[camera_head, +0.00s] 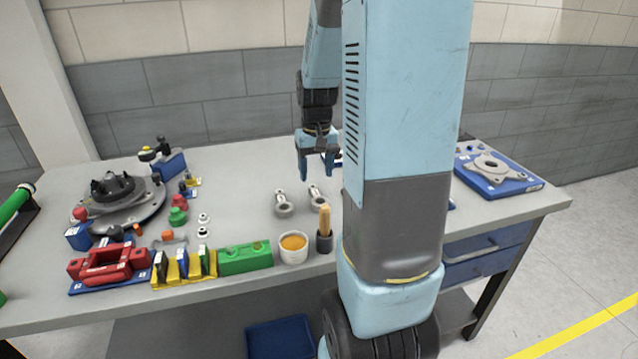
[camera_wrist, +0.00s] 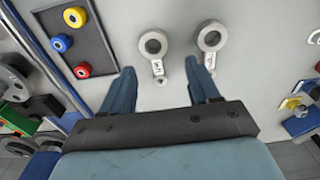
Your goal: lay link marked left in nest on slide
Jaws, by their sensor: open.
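Two grey links, each with a large ring and a narrow end, lie on the table: one at the left (camera_head: 283,207) and one at the right (camera_head: 319,201) in the head view. In the wrist view one link (camera_wrist: 154,44) lies between the finger directions, with a small mark on its shank that I cannot read. The other link (camera_wrist: 211,38) lies ahead of the right finger, which partly hides its narrow end. My gripper (camera_head: 317,178) is open and empty above the table behind the links; its fingers also show in the wrist view (camera_wrist: 160,84). I cannot identify the slide or its nest.
A round dark fixture (camera_head: 115,195) stands at the left. A red holder (camera_head: 108,264), green block (camera_head: 245,259), white cup (camera_head: 293,249) and brush pot (camera_head: 324,241) line the front edge. A blue plate (camera_head: 496,176) is at right. A dark tray (camera_wrist: 77,38) holds coloured rollers.

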